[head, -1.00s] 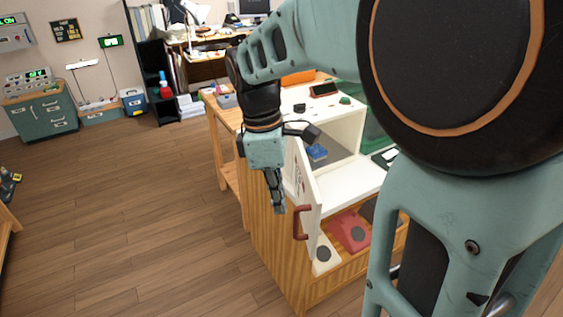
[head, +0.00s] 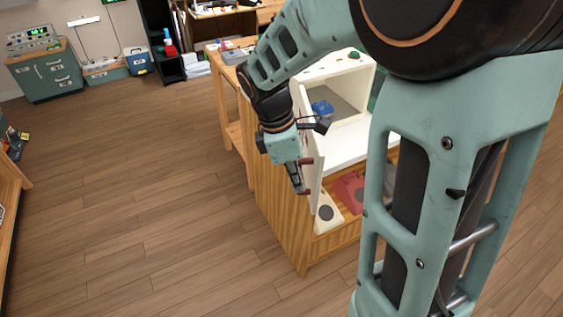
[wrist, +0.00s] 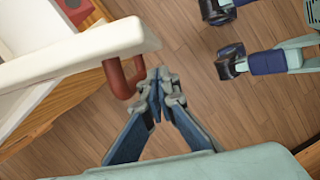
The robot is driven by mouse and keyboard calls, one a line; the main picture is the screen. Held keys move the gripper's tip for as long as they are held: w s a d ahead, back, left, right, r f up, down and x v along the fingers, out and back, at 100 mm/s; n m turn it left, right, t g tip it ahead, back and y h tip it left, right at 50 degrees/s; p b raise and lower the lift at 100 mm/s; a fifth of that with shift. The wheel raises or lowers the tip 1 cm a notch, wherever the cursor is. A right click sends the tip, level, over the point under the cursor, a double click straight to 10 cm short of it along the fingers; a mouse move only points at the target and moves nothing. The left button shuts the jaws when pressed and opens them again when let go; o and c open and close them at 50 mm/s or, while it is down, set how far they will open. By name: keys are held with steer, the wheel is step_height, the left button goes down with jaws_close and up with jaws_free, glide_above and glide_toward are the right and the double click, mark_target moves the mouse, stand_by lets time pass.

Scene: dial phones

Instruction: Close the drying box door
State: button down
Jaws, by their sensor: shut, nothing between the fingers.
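The white drying box (head: 346,88) stands on a wooden cabinet, open at the front, with a blue item (head: 321,107) inside. Its door (head: 313,180) stands swung open at the box's left side. The door's edge also shows in the wrist view (wrist: 75,51). The red-brown handle (wrist: 123,79) is on the door face, just left of my fingertips in the wrist view. My gripper (head: 300,187) is shut and empty beside the handle, on the door's outer side. Whether the fingers touch the handle, I cannot tell. My arm hides part of the door in the head view.
The wooden cabinet (head: 275,215) below holds phones, including a red one (head: 350,193) and a white one (head: 326,213). A wooden table (head: 228,105) stands behind it. The floor (head: 130,220) to the left is clear. My own base parts show at the wrist view's upper right.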

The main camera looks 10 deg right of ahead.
steer(key=shift+s+d, duration=0.1)
steer(key=shift+d, duration=0.85)
steer(key=shift+d, duration=0.1)
